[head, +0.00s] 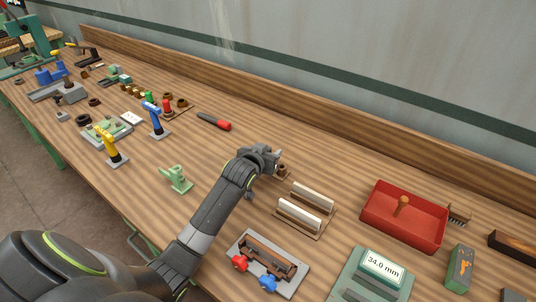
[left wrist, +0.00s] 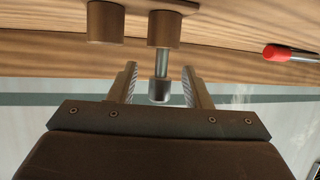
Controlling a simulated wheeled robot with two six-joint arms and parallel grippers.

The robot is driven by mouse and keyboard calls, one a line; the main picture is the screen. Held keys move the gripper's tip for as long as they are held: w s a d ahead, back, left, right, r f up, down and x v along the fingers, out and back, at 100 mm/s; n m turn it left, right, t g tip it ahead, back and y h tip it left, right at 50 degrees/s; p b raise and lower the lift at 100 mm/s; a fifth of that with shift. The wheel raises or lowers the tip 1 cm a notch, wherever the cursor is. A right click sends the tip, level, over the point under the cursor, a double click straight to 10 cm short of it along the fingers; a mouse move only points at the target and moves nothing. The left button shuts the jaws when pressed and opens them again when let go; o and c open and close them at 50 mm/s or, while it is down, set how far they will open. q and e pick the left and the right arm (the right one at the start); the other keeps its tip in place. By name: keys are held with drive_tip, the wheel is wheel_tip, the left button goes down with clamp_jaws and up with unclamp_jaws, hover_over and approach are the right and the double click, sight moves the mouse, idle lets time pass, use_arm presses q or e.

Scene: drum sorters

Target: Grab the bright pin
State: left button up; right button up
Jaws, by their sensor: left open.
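The bright pin (left wrist: 161,62) is a shiny metal pin with a wider, darker grey end, seen in the left wrist view. Its other end meets a brown cylinder (left wrist: 164,29). A second brown cylinder (left wrist: 105,22) stands beside it. My left gripper (left wrist: 160,68) is open, with one finger on each side of the pin and a gap on both sides. In the head view the left gripper (head: 275,158) is over the middle of the bench, just above a small brown piece (head: 282,172). The pin cannot be made out there. My right gripper is not in view.
A rack with white rollers (head: 305,206) and a red tray (head: 404,216) lie to the right of my gripper. A red-handled tool (head: 215,121) lies behind it to the left. A green clamp (head: 177,179) stands left of my arm. The wall runs behind the bench.

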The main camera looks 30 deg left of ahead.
use_arm(q)
clamp_jaws()
